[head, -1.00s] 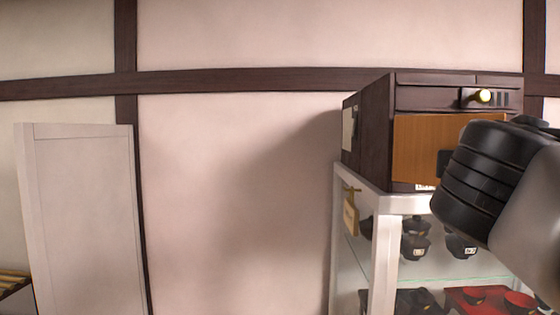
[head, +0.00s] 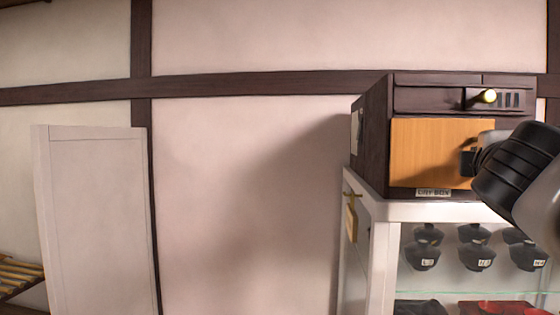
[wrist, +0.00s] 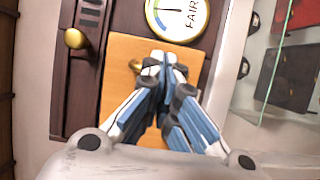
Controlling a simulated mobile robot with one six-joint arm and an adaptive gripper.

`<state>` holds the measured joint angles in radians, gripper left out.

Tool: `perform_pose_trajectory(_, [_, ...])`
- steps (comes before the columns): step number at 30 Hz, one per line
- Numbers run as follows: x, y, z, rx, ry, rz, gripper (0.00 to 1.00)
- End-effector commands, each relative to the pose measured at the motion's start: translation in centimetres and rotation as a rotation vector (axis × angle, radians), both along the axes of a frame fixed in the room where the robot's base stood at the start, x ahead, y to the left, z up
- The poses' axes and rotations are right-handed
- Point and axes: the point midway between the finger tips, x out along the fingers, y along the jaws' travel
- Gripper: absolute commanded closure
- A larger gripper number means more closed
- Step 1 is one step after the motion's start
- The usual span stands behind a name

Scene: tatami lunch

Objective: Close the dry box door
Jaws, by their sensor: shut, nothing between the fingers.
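The dry box (head: 372,150) is a dark brown wooden cabinet with a "DRY BOX" label, standing on a white glass case. Its orange-brown wooden door (head: 425,150) looks flush or nearly flush with the front in the head view. In the wrist view the door (wrist: 118,95) fills the middle, with a brass knob (wrist: 135,65) just left of my fingertips. My gripper (wrist: 165,62) is shut and empty, its fingertips at the door face; I cannot tell if they touch. In the head view my wrist hides the door's right side.
A round "FAIR" dial (wrist: 178,18) and a brass knob (wrist: 75,38) on the front lie close to my gripper. The white glass case (head: 385,265) holds several dark lidded bowls. A pale panel (head: 98,220) stands at the left; the wall between is bare.

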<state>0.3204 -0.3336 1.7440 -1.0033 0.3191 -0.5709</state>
Motion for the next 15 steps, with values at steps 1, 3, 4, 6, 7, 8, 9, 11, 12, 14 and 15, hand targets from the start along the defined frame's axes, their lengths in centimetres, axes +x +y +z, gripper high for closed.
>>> perform_pose_trajectory(1, [-0.14, -0.79, 0.02, 0.000, 0.004, -0.020, 1.00])
perform_pose_trajectory(3, [0.18, -0.99, 0.04, -0.001, 0.003, -0.019, 1.00])
perform_pose_trajectory(4, [0.29, -1.06, 0.04, -0.001, 0.003, -0.018, 1.00])
perform_pose_trajectory(6, [0.47, -1.19, 0.05, -0.001, 0.003, -0.018, 1.00])
perform_pose_trajectory(7, [0.52, -1.24, 0.06, -0.001, 0.003, -0.018, 1.00])
perform_pose_trajectory(8, [0.56, -1.27, 0.07, -0.001, 0.003, -0.018, 1.00])
perform_pose_trajectory(9, [0.61, -1.30, 0.08, -0.001, 0.003, -0.018, 1.00])
perform_pose_trajectory(11, [0.66, -1.34, 0.09, -0.001, 0.002, -0.018, 1.00])
perform_pose_trajectory(12, [0.67, -1.35, 0.10, -0.001, 0.002, -0.018, 1.00])
perform_pose_trajectory(14, [0.68, -1.36, 0.11, -0.001, 0.002, -0.018, 1.00])
perform_pose_trajectory(15, [0.68, -1.36, 0.12, -0.001, 0.002, -0.018, 1.00])
